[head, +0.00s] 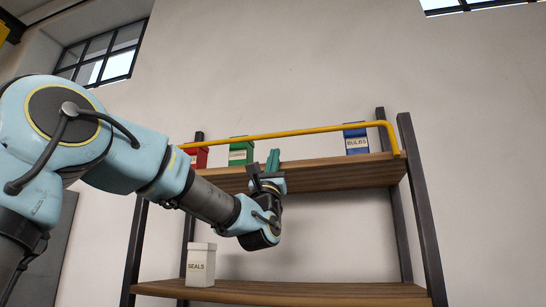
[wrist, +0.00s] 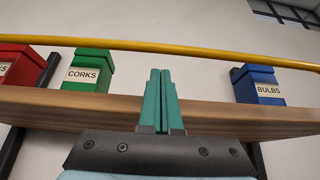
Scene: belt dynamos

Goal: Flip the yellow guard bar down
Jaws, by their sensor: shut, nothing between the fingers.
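The yellow guard bar (head: 300,131) runs across the front of the upper shelf, raised above the shelf board, with a bent end at the right post. In the wrist view the bar (wrist: 200,52) crosses the whole picture above my fingertips. My gripper (head: 273,158) is in front of the upper shelf's edge, its green fingers pointing up. In the wrist view the fingers (wrist: 159,75) are shut together and empty, with their tips a little below the bar in the picture. I cannot tell the depth gap between tips and bar.
Behind the bar on the upper shelf (head: 330,175) stand a red box (head: 199,158), a green CORKS box (wrist: 88,70) and a blue BULBS box (head: 356,140). A white SEALS box (head: 201,265) stands on the lower shelf (head: 300,292). Dark posts flank the shelves.

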